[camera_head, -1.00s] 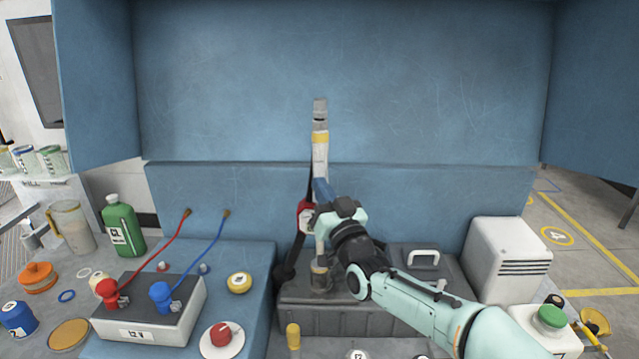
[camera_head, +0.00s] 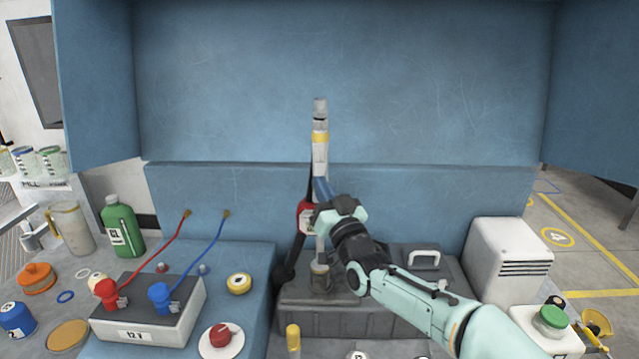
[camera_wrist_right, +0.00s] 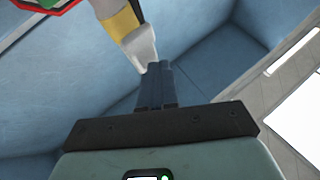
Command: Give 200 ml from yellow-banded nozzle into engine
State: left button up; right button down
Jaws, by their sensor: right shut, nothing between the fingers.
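The yellow-banded nozzle (camera_head: 320,150) stands upright at the centre in front of the blue back panel. Its yellow band and pale end (camera_wrist_right: 140,46) show in the right wrist view. My right gripper (camera_head: 320,184) is shut and empty, its dark blue fingers at the lower part of the nozzle. In the wrist view the fingertips (camera_wrist_right: 159,66) are close to the pale end; whether they touch it I cannot tell. Below is the dark grey engine block (camera_head: 335,318) with a filler neck (camera_head: 319,278) on top. My left gripper is not in view.
A red unit (camera_head: 305,216) sits left of my right fingers. A battery (camera_head: 140,322) with red and blue clamps, a green bottle (camera_head: 122,227) and a clear jug (camera_head: 72,228) stand left. A white vented box (camera_head: 508,262) stands right. Space above the nozzle is clear.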

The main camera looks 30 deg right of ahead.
jog(key=shift+w+d+f, duration=0.15)
jog(key=shift+w+d, duration=0.05)
jog(key=shift+w, duration=0.2)
dwell(0.4)
jog(key=shift+s+a, duration=0.1)
jog(key=shift+s, duration=0.05)
jog(key=shift+s+a+r+b, duration=0.35)
jog(key=shift+s+a+b, duration=0.1)
jog(key=shift+s+b, duration=0.3)
jog(key=s, duration=0.1)
jog(key=s+a+r+b, duration=0.1)
jog(key=s+a+b, duration=0.1)
jog(key=s, duration=0.1)
jog(key=shift+a+r, duration=0.25)
jog(key=shift+r, duration=0.05)
